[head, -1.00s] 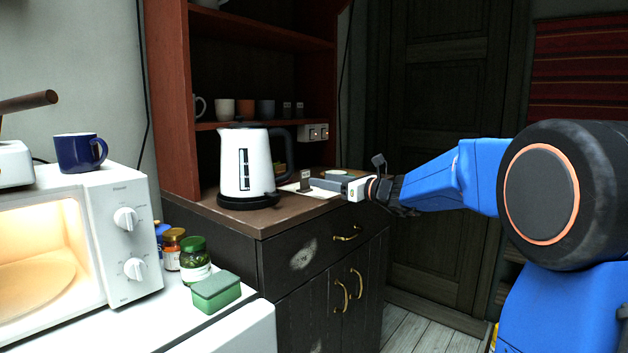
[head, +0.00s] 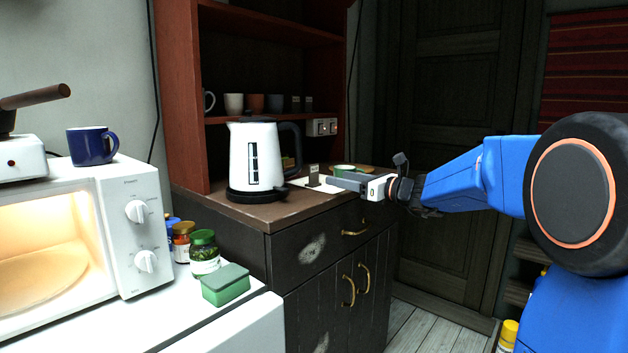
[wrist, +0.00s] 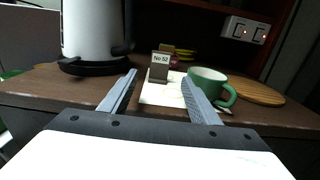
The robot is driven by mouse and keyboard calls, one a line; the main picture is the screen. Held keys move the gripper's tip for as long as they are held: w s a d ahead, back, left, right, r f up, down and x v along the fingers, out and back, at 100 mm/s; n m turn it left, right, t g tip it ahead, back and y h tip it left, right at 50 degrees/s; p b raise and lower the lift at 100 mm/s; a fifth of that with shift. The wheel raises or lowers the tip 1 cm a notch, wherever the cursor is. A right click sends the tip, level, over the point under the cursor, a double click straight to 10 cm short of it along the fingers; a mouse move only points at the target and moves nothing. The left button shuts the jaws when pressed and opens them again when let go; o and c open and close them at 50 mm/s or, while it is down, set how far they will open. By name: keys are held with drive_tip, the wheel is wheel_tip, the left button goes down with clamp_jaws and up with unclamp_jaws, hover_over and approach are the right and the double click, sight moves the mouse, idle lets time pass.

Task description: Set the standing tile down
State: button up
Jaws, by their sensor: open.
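The standing tile (wrist: 159,66) is a small grey-brown upright piece with a pale label reading "No 52". It stands on a white sheet (wrist: 160,95) on the brown counter, and it also shows as a small upright piece in the head view (head: 313,176). My gripper (wrist: 158,76) is open, its two fingers apart. In the wrist view the tile shows upright between and beyond the fingertips. I cannot tell whether either finger touches it. In the head view the gripper (head: 335,181) reaches in from the right, close to the tile.
A white kettle (head: 258,160) stands left of the tile. A green mug (wrist: 208,88) is close by the right finger, with a round wooden board (wrist: 254,90) behind it. A shelf with several cups rises behind.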

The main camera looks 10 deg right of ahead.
sight(315, 172)
drive_tip(key=x, duration=1.2)
drive_tip(key=shift+r, duration=0.15)
drive_tip(key=c, duration=1.2)
drive_tip(key=shift+c, duration=0.2)
